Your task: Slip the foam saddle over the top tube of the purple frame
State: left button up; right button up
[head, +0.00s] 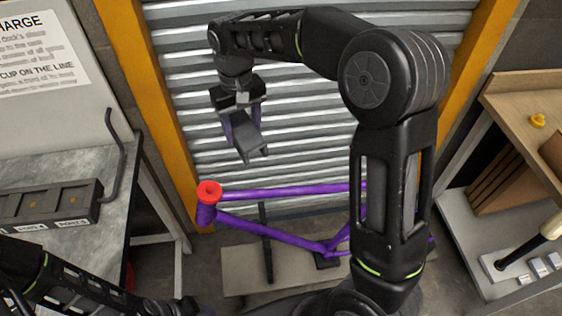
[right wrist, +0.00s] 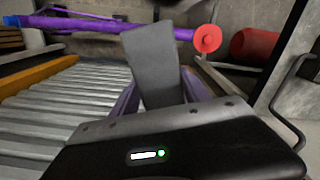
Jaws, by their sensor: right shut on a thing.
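The purple frame (head: 290,193) is held in front of the shutter with a red cap at its left end. Its top tube runs roughly level to the right, where my right arm covers part of it. It also shows in the right wrist view (right wrist: 110,27), across the top. My right gripper (head: 243,122) is shut on the dark grey foam saddle (head: 250,143). The saddle is above the top tube and apart from it, toward its capped end. In the right wrist view the saddle (right wrist: 152,65) stands up between the fingers, tilted.
A grey bench (head: 95,240) with a dark labelled bin (head: 55,207) stands at the left. A shelf unit (head: 525,90) with a yellow knob and a mallet is at the right. A dark upright post (head: 265,245) stands by the frame. The ribbed shutter (head: 180,60) is behind.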

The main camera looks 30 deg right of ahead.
jog(key=shift+a, duration=0.1)
pick_arm(q)
jog(key=shift+o, duration=0.4)
jog(key=shift+o, duration=1.5)
pick_arm(e)
jog(key=shift+s+d+f+m, duration=0.1)
jog(key=shift+d+f+m, duration=0.1)
jog(key=shift+d+m, duration=0.2)
pick_arm(q)
jog(key=o, duration=0.6)
jog(key=shift+f+b, duration=0.4)
jog(key=shift+o, duration=0.2)
jog(key=shift+f, duration=0.2)
pick_arm(e)
jog(key=s+d+f+m, duration=0.9)
jog(key=s+d+m, duration=0.1)
jog(key=m, duration=1.1)
jog(key=shift+d+f, duration=0.2)
jog(key=shift+d, duration=0.6)
